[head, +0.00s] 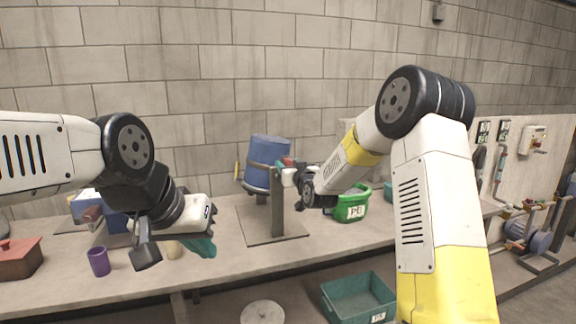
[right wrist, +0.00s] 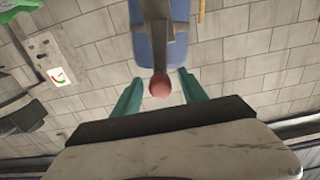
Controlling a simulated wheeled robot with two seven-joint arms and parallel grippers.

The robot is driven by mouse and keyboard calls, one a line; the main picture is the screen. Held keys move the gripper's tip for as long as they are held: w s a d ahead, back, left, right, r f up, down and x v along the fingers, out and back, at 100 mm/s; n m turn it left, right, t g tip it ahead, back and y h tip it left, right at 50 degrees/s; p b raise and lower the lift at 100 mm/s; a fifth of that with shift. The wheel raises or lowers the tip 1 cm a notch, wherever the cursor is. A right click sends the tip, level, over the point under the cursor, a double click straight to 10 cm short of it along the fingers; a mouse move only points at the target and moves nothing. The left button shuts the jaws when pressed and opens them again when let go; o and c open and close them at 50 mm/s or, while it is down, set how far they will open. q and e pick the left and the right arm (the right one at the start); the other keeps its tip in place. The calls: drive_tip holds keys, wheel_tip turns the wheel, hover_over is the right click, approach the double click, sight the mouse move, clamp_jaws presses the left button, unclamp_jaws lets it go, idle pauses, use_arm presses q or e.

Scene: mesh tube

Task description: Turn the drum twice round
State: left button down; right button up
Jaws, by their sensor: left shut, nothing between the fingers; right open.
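The blue drum (head: 266,160) hangs slightly tilted in a metal stand (head: 277,205) on the bench. It also shows in the right wrist view (right wrist: 145,52), with a grey crank arm and a round red knob (right wrist: 160,86) in front of it. My right gripper (right wrist: 159,78) is open, with its teal fingers on either side of the knob; I cannot tell whether they touch it. In the head view the right gripper is beside the drum's right side, its fingers mostly hidden. My left gripper (head: 207,248) is shut and empty, low over the bench left of the stand.
A purple cup (head: 99,262) and a red box (head: 20,258) stand on the bench at left. A green bin (head: 352,207) stands right of the drum stand. A teal crate (head: 358,298) is below the bench front. Bench around the stand's base plate is mostly clear.

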drive_tip(key=shift+w+a, duration=0.15)
drive_tip(key=shift+w, duration=0.35)
clamp_jaws()
idle(1.1)
